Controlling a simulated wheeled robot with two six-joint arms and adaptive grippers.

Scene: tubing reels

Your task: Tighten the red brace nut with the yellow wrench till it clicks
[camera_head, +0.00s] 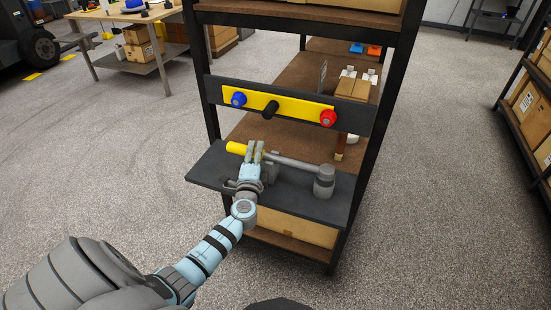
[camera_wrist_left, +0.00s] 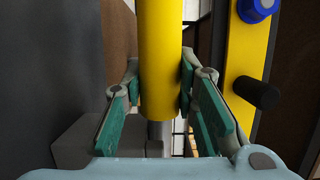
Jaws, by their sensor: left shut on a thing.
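The yellow wrench (camera_head: 300,164) has a yellow handle, a grey shaft and a thick grey socket head at its right end. It lies roughly level over the dark shelf ledge. My left gripper (camera_head: 256,152) is shut on it near the yellow handle. In the left wrist view the yellow handle (camera_wrist_left: 160,60) stands between the green-padded fingers (camera_wrist_left: 160,100). The red brace nut (camera_head: 328,118) sits at the right end of the yellow plate, above and apart from the socket head. I cannot tell whether the wrench touches the ledge. My right gripper is out of view.
The yellow plate (camera_head: 290,107) on the rack's dark crossbar also carries a blue nut (camera_head: 239,98) and a black peg (camera_head: 270,108). The dark ledge (camera_head: 215,172) juts out below. Rack posts stand at both sides.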

